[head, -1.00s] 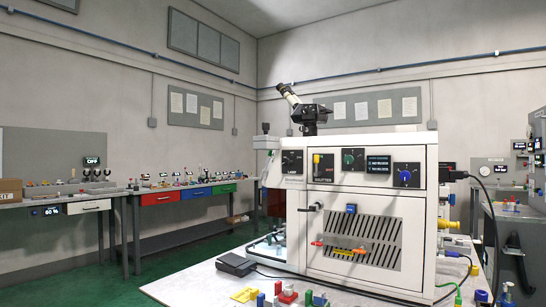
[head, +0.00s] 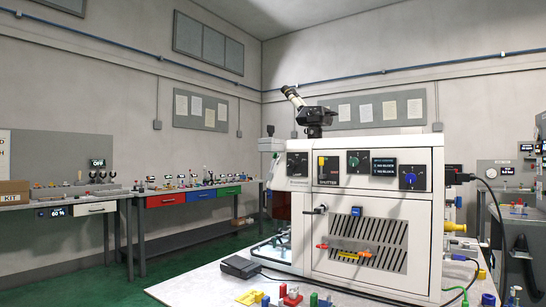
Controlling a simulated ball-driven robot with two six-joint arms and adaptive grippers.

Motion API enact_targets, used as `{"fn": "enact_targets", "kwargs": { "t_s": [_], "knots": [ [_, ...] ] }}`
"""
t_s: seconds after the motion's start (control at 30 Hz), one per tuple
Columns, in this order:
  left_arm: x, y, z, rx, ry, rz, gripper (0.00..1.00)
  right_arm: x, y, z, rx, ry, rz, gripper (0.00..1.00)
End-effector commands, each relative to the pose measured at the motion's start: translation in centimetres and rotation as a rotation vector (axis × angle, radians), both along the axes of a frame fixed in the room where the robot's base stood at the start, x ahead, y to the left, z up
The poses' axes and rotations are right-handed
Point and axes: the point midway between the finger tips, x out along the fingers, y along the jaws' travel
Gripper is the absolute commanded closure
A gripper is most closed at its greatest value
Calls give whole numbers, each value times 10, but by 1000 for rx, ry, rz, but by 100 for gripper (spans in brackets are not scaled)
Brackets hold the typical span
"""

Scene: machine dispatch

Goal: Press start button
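A white machine (head: 374,215) stands on a light table at centre right. Its upper panel carries a black knob module (head: 297,164), a yellow lever labelled SHUTTER (head: 322,166), a green knob (head: 353,161), a small dark display (head: 383,166) and a blue knob (head: 410,178). A small blue part (head: 356,211) sits on the door above the slotted vent. I cannot make out a label reading start on any button. Neither of my grippers is in the head view.
A black pedal-like box (head: 240,267) lies on the table's left part, with several small coloured parts (head: 291,297) at the front edge. A microscope eyepiece (head: 293,97) rises above the machine. Green floor (head: 190,268) is clear between this table and the left workbench (head: 110,199).

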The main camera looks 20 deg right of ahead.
Motion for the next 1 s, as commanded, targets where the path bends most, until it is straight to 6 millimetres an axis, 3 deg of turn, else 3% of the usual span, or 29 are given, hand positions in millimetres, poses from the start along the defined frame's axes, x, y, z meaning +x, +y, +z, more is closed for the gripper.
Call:
{"fn": "enact_targets", "kwargs": {
  "t_s": [0.03,0.23,1.0],
  "knots": [
    [0,0,0,0,0,0,60,0,0,0,0,0,0,74],
    [0,0,0,0,0,0,60,0,0,0,0,0,0,100],
    [0,0,0,0,0,0,60,0,0,0,0,0,0,100]
  ]
}}
